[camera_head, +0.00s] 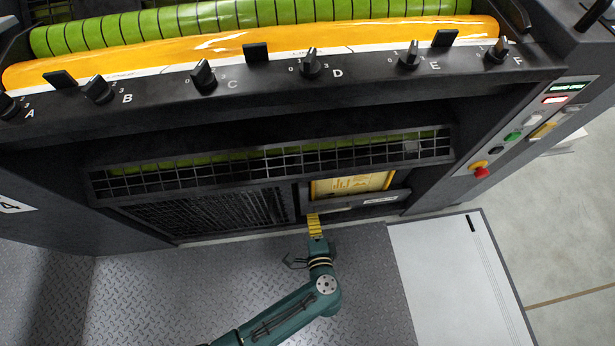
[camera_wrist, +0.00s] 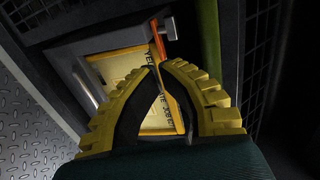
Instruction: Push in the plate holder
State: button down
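The plate holder (camera_head: 383,198) is a dark, drawer-like unit low in the machine front, with a yellow plate (camera_head: 350,184) inside an orange frame. In the wrist view the yellow plate (camera_wrist: 120,66) lies beyond my fingers, with printed text on it, and an orange edge (camera_wrist: 159,40) stands at my fingertips. My gripper (camera_head: 312,216) points at the left end of the holder. In the wrist view my gripper's yellow ribbed fingers (camera_wrist: 164,65) curve together, their tips nearly meeting. No grasp is visible, and contact with the holder is unclear.
A black grille (camera_head: 215,210) lies left of the holder, and a wire guard (camera_head: 270,160) runs above it. Knobs line the upper ledge. A button panel (camera_head: 515,135) is at right. The metal tread floor (camera_head: 190,290) in front is clear.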

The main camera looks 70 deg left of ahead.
aim_at(306, 188)
jog(key=b+x, duration=0.2)
jog(key=x, duration=0.2)
jog(key=b+x, duration=0.2)
jog(key=x, duration=0.3)
jog(key=r+b+x, duration=0.1)
jog(key=x, duration=0.3)
jog(key=shift+a+b, duration=0.4)
jog(key=shift+w+a, duration=0.1)
jog(key=shift+a, duration=0.05)
